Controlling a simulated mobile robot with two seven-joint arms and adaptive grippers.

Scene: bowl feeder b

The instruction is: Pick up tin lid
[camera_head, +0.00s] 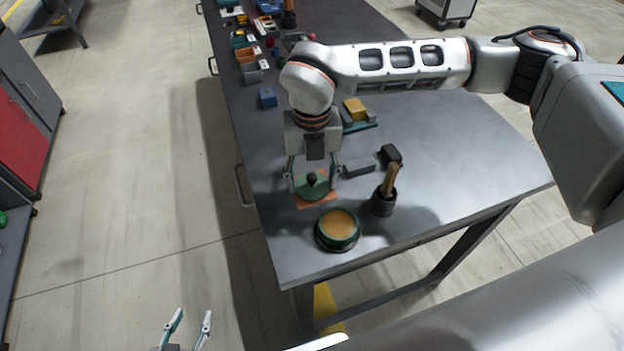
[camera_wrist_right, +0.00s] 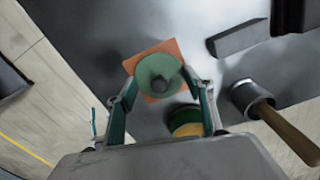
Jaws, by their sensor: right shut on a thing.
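The tin lid (camera_head: 311,190) is a round green disc with a dark knob, over an orange square mat (camera_head: 320,203). My right gripper (camera_head: 313,180) points down with its two fingers on either side of the lid and is shut on it. In the right wrist view the lid (camera_wrist_right: 157,66) lies between the fingertips with the mat (camera_wrist_right: 172,47) behind it. I cannot tell whether the lid touches the mat. The open green tin (camera_head: 337,232) with tan contents stands just in front. My left gripper (camera_head: 194,313) is open and empty, low beside the table.
A dark cup (camera_head: 383,206) with a wooden-handled tool stands right of the tin. A grey block (camera_head: 359,167) and a black block (camera_head: 391,154) lie behind it. A yellow block (camera_head: 355,108) and small bins (camera_head: 247,59) are farther back. The table's right side is clear.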

